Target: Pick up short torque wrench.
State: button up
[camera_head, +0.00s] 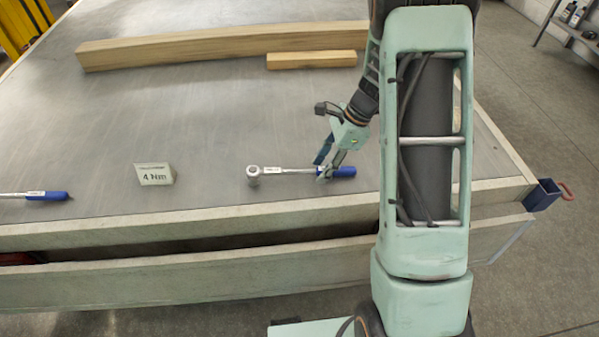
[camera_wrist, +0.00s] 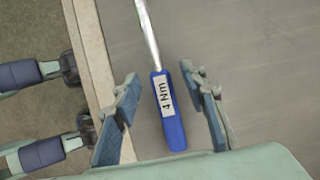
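A torque wrench (camera_head: 290,171) with a metal ratchet head, silver shaft and blue handle lies on the trailer deck, head to the left. In the wrist view its blue handle (camera_wrist: 173,125) carries a white "4 Nm" label. My gripper (camera_head: 325,164) is at the handle. In the wrist view my gripper (camera_wrist: 160,82) is open, one finger on each side of the handle, with gaps on both sides. A second wrench (camera_head: 40,196) with a blue handle lies at the left edge, partly cut off. I cannot tell which of the two is shorter.
A small "4 Nm" card (camera_head: 154,174) stands left of the nearer wrench. A long wooden beam (camera_head: 200,47) and a shorter block (camera_head: 312,60) lie farther back. The deck's front edge (camera_head: 150,230) is close in front of the wrenches. The deck between beam and wrenches is clear.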

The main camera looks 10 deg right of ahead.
aim_at(316, 168)
grip_shut()
jog(key=shift+r, duration=0.2)
dwell(0.3)
jog(key=shift+r, duration=0.3)
notch_tip(316, 168, up, 2)
jog(key=shift+r+p, duration=0.1)
jog(key=shift+p, duration=0.25)
jog(key=s+r+p, duration=0.2)
jog(key=s+r, duration=0.8)
jog(key=s, duration=0.4)
jog(key=shift+d+f, duration=0.1)
